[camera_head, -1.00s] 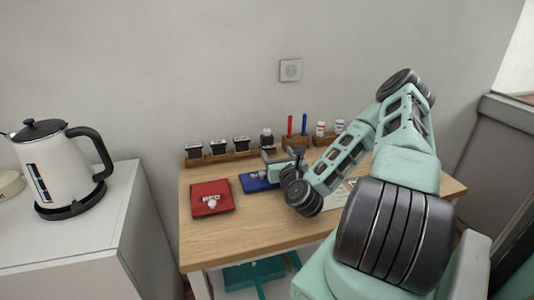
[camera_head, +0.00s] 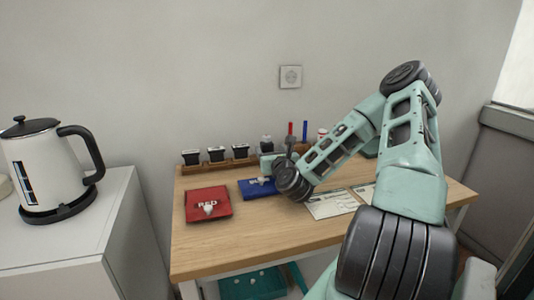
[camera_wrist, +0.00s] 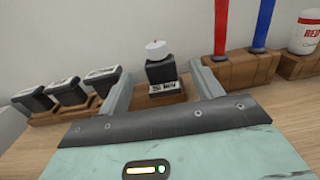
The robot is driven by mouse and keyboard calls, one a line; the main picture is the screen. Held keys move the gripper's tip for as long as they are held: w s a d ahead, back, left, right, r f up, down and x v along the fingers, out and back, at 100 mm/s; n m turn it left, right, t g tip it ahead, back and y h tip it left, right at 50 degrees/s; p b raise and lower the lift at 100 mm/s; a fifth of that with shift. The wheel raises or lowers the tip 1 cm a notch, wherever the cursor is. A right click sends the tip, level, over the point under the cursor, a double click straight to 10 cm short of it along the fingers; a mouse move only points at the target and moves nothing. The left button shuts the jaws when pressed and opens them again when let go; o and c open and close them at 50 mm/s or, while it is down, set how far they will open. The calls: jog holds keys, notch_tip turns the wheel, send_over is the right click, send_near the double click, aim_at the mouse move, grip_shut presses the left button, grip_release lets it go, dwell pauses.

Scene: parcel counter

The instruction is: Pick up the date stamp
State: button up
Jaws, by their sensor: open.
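A dark stamp with a white round top (camera_wrist: 157,48), which looks like the date stamp, stands upright at the right end of the wooden rack. It also shows in the head view (camera_head: 266,143), just behind my gripper. My gripper (camera_wrist: 162,82) is open and empty, with one finger on each side of the stamp's lower part in the picture. I cannot tell whether the fingers are level with it or short of it. Several black stamps (camera_wrist: 70,92) with pale labels stand in the rack to the left.
A wooden holder (camera_wrist: 240,68) with a red and a blue marker and a bottle (camera_wrist: 304,33) stand close on the right. Red (camera_head: 208,204) and blue (camera_head: 257,187) ink pads and papers (camera_head: 332,203) lie on the table. A kettle (camera_head: 45,165) stands on a cabinet at left.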

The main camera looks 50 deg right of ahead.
aim_at(268, 145)
jog(key=shift+x, duration=1.95)
jog(key=c, duration=1.2)
jog(key=shift+r, duration=0.15)
